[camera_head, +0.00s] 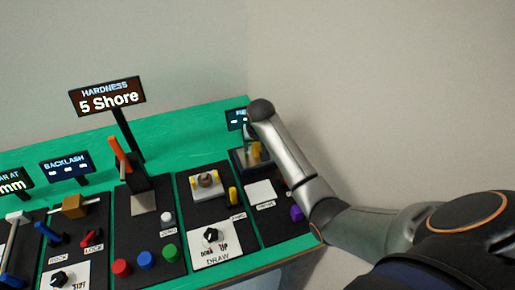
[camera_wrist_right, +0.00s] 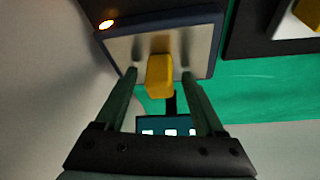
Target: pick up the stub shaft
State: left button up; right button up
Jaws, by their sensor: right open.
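No part is labelled as the stub shaft, so I cannot tell for sure which it is. In the right wrist view a yellow block-shaped piece (camera_wrist_right: 160,75) stands at a grey metal plate (camera_wrist_right: 205,45) with a dark rim. My right gripper (camera_wrist_right: 159,73) is open, with one finger on either side of the yellow piece and visible gaps to it. In the head view this yellow piece (camera_head: 256,151) is partly hidden by my right arm, at the far right station. My left gripper is in neither view.
A small screen (camera_wrist_right: 170,127) stands near the fingers. The neighbouring station has a white block with a round brown-grey part (camera_head: 207,180), a yellow piece (camera_head: 233,195) and a black knob (camera_head: 211,236). A tall hardness sign (camera_head: 108,96) stands on the green bench (camera_head: 190,137).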

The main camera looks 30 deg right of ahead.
jog(key=shift+c, duration=0.2)
grip_shut()
dwell(0.5)
